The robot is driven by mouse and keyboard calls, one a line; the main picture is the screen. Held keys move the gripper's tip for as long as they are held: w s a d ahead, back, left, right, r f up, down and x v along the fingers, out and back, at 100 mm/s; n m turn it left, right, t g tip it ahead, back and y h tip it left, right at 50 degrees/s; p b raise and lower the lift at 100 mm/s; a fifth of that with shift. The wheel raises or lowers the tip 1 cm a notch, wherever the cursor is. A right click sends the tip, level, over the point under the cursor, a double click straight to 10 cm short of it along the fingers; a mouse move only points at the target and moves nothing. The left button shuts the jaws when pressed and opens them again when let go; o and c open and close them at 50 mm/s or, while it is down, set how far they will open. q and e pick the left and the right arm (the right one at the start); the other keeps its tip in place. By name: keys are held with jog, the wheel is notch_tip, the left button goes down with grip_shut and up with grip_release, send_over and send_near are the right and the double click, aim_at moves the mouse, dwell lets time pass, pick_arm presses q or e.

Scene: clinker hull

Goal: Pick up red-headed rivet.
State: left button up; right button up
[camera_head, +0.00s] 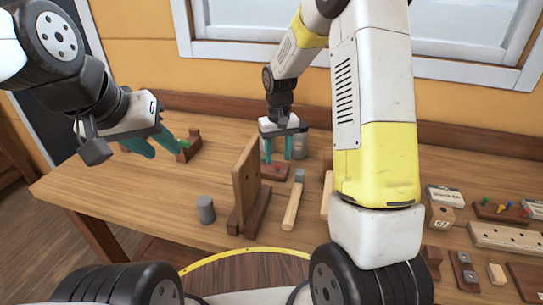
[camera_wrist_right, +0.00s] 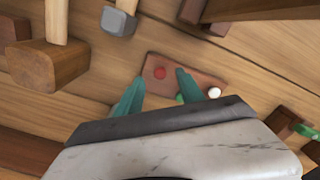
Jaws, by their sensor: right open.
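The red-headed rivet (camera_wrist_right: 159,72) shows in the right wrist view as a small red round head on a reddish-brown block (camera_wrist_right: 205,79). A white head (camera_wrist_right: 214,92) and a partly hidden green one (camera_wrist_right: 180,98) are on the same block. My right gripper (camera_wrist_right: 160,77) is open, with its teal fingertips apart on either side of the red head in that view; contact cannot be told. In the head view the right gripper (camera_head: 278,157) points down over the block (camera_head: 275,173). My left gripper (camera_head: 166,149) is open and empty at the left, above the bench.
An upright wooden stand (camera_head: 246,185) and a hammer (camera_head: 293,200) are close to the block. A grey cylinder (camera_head: 206,209) stands left of the stand. Several blocks and a pegged holder (camera_head: 500,212) lie at the right. The bench's left front is clear.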

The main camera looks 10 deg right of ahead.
aim_at(278, 166)
notch_tip(278, 166, down, 3)
jog(key=shift+f, duration=0.15)
jog(key=shift+c, duration=0.5)
grip_shut()
